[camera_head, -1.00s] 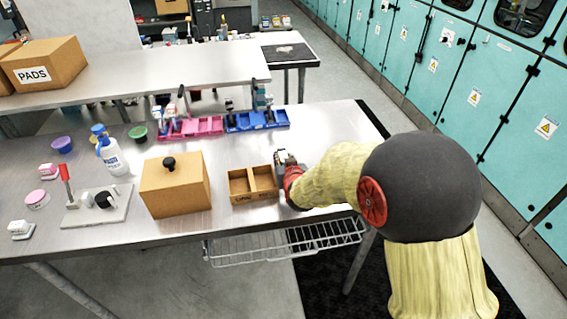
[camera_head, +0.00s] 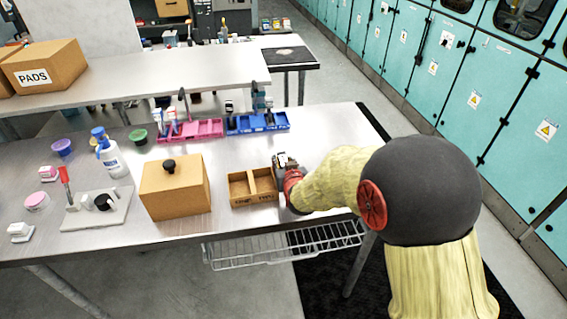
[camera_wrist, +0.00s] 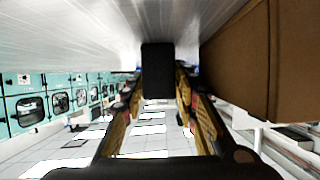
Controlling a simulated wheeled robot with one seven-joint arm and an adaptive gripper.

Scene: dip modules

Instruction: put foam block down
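A dark block, which I take for the foam block (camera_wrist: 157,70), sits between the two fingertips of my gripper (camera_wrist: 158,88) in the wrist view. The fingers lie close along both its sides and appear shut on it. In the head view my gripper (camera_head: 281,163) is low over the metal table, just right of the two-compartment cardboard tray (camera_head: 238,190). The block cannot be made out clearly there. I cannot tell whether its underside touches the table. The brown wall on the right of the wrist view appears to be the tray (camera_wrist: 240,60), close beside the fingers.
A lidded cardboard box (camera_head: 175,190) with a black knob stands left of the tray. Pink bins (camera_head: 196,131) and blue bins (camera_head: 257,123) line the back. A white bottle (camera_head: 112,160) and a white board (camera_head: 97,208) are at left. The table (camera_head: 325,130) is clear at the back right.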

